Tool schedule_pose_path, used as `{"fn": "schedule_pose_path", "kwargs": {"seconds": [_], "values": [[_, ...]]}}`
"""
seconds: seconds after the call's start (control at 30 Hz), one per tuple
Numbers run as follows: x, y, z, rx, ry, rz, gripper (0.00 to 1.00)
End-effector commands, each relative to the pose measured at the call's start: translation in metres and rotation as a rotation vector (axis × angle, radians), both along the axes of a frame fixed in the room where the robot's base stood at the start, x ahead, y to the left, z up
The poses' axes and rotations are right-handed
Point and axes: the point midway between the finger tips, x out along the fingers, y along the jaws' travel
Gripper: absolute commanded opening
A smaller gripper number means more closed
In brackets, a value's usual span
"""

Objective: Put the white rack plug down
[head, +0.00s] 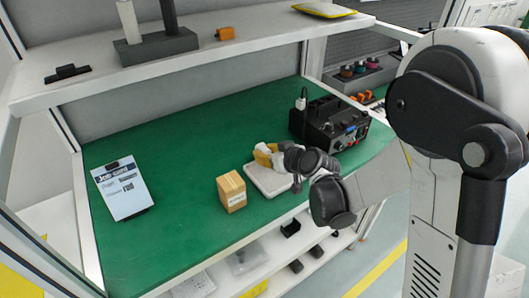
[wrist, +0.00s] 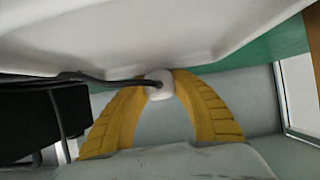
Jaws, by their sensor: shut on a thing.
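The white rack plug (wrist: 160,84) is between the two yellow fingers of my gripper (wrist: 160,88) in the wrist view. The fingers are shut on it from both sides. A dark cable runs from the plug to the left. In the head view my gripper (head: 264,155) is low over the white tray-like plate (head: 268,184) on the green worktop. The plate's pale surface fills the top of the wrist view. I cannot tell whether the plug touches it.
A cardboard box (head: 231,191) stands left of the plate. A black device (head: 325,124) stands behind it to the right. A clipboard (head: 122,189) lies at the left of the green worktop (head: 175,170). Bare worktop lies between clipboard and box. A shelf (head: 190,58) hangs above.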

Motion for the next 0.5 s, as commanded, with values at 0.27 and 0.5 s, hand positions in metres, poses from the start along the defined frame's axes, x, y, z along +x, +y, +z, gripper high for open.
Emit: {"fn": "schedule_pose_path", "kwargs": {"seconds": [0.27, 0.5], "values": [[0.0000, 0.0000, -0.0002, 0.000, 0.000, 0.000, 0.47], [0.0000, 0.0000, 0.0013, 0.000, 0.000, 0.000, 0.47]]}}
